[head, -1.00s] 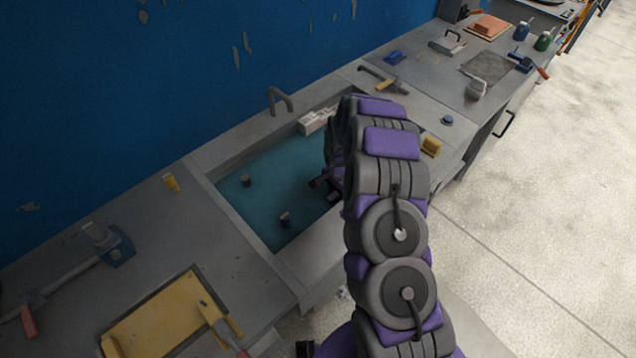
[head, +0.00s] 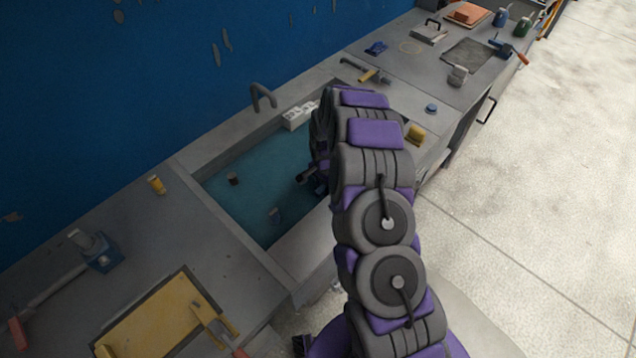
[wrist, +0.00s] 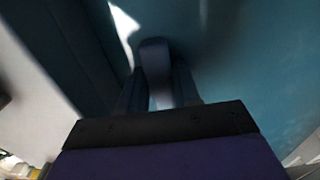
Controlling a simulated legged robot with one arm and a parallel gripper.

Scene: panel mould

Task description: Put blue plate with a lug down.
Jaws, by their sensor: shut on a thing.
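My gripper (wrist: 158,92) is shut on a dark blue piece (wrist: 155,58), which I take to be the lug of the blue plate. It stands between the two fingers in the wrist view. The rest of the plate is hard to tell from the dark teal surface around it. In the head view my gripper (head: 307,175) reaches over the sink basin, mostly hidden behind my arm, and the held plate cannot be made out.
A faucet (head: 263,95) and a white block (head: 300,115) are behind. A yellow plate (head: 150,325) lies front left. The right worktop holds several tools.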

